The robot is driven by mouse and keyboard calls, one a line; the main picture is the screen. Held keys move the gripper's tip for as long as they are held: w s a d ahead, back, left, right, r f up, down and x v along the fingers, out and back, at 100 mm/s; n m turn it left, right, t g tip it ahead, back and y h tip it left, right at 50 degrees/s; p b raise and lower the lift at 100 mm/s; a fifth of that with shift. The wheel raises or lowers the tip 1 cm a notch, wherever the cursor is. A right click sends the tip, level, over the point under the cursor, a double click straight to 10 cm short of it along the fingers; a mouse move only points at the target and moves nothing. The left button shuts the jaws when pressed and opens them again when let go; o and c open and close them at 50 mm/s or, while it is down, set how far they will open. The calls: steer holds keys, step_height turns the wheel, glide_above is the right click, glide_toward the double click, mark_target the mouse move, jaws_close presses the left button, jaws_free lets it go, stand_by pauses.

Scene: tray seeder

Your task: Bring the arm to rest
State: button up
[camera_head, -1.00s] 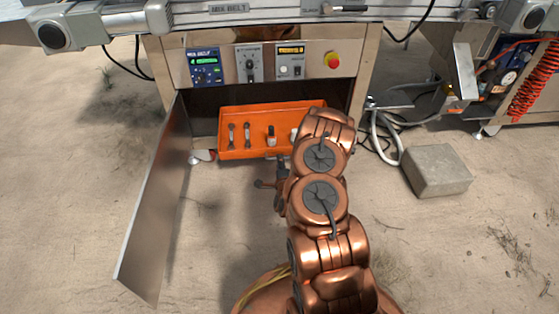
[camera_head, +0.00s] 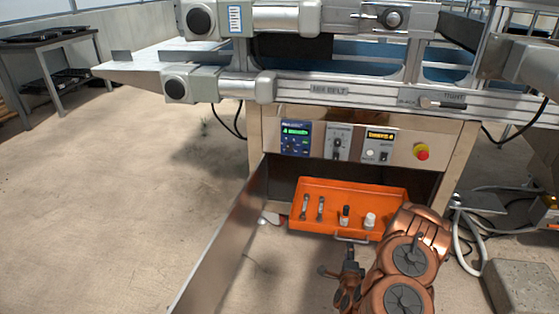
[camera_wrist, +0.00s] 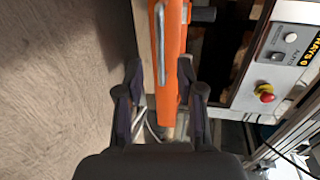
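My copper arm (camera_head: 408,262) reaches in from the bottom right of the head view. My gripper (camera_head: 347,262) is low in front of the orange tray. In the wrist view my gripper (camera_wrist: 160,75) has its two dark fingers spread apart with nothing held between them. The orange tray (camera_head: 300,226) sits in the open bay under the machine. Its front and grey handle (camera_wrist: 160,40) show beyond and between the fingers in the wrist view; the exact gap to them is hard to tell.
Several small items, among them a white-topped one (camera_head: 369,221), stand in the tray. An open metal door (camera_head: 225,255) is left of the bay. A control panel (camera_head: 345,140) with a red stop button (camera_head: 422,153) is above. A concrete block (camera_head: 520,288) lies right. Floor at left is clear.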

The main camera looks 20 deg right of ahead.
steer(key=w+a+r+n+g+y+p, duration=0.2)
steer(key=a+r+n+y+p, duration=0.4)
steer(key=r, duration=0.6)
steer(key=w+a+r+n+g+y+p, duration=0.1)
steer(key=w+a+r+n+g+p, duration=0.3)
steer(key=a+r+p, duration=0.65)
steer(key=s+a+r+n+g+p, duration=0.1)
steer(key=s+r+n+p, duration=0.15)
steer(key=r, duration=0.35)
steer(key=s+a+r+n+y+p, duration=0.1)
steer(key=s+r+n+p, duration=0.2)
steer(key=r, duration=0.4)
steer(key=s+a+r+n+g+p, duration=0.1)
steer(key=s+a+r+p, duration=0.1)
steer(key=s+r, duration=0.35)
steer(key=s+a+r+n+g+p, duration=0.2)
steer(key=s+r+p, duration=0.6)
steer(key=s+r, duration=0.8)
steer(key=s+a+r+n+g+p, duration=0.2)
steer(key=s+r+n+g+p, duration=0.3)
steer(key=s+r+p, duration=0.4)
steer(key=s+r, duration=0.6)
steer(key=r, duration=0.2)
steer(key=shift+s+g+h, duration=0.3)
steer(key=shift+s, duration=0.1)
